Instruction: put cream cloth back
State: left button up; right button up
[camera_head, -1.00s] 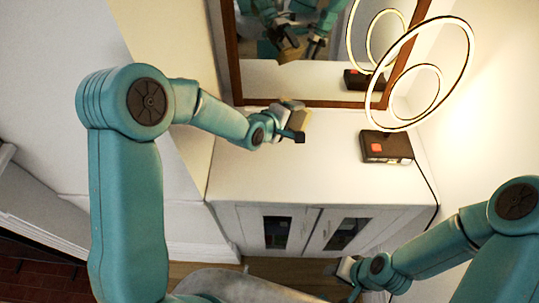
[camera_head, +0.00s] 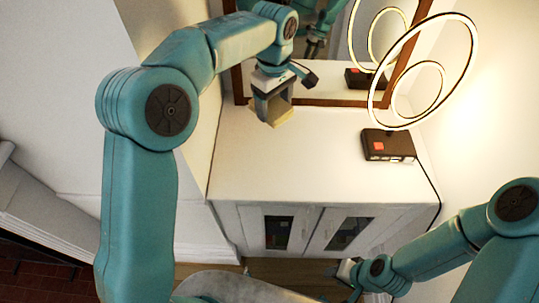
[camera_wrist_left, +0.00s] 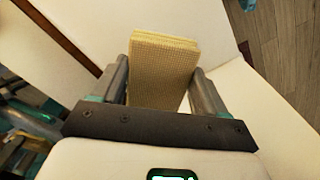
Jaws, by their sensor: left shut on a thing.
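The cream cloth (camera_head: 280,117) is a folded, pale yellow block at the back left of the white cabinet top, in front of the mirror. My left gripper (camera_head: 272,108) points down from above and is shut on it. In the left wrist view the cloth (camera_wrist_left: 163,72) stands between the two fingers and shows a woven grid texture. I cannot tell whether its lower edge touches the cabinet top. My right gripper (camera_head: 350,272) is low at the right, in front of the cabinet; its jaws are too small to read.
The white cabinet (camera_head: 310,170) has a mostly clear top. A dark box with a red square (camera_head: 388,146) stands at its right, below a glowing ring lamp (camera_head: 462,68). A wood-framed mirror (camera_head: 330,102) stands along the back edge.

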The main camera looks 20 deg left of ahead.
pick_arm(q)
jog(key=p, duration=0.2)
send_over(272, 159)
notch_tip(272, 159, down, 15)
jog(key=shift+f, duration=0.1)
notch_tip(272, 159, down, 3)
jog(key=shift+w+f+p, duration=0.1)
jog(key=shift+f+p, duration=0.1)
jog(key=shift+p, duration=0.1)
jog(key=shift+a+f, duration=0.1)
jog(key=shift+f, duration=0.3)
jog(key=shift+f+b, duration=0.2)
jog(key=shift+b, duration=0.1)
jog(key=o, duration=1.1)
jog(key=shift+r, duration=0.1)
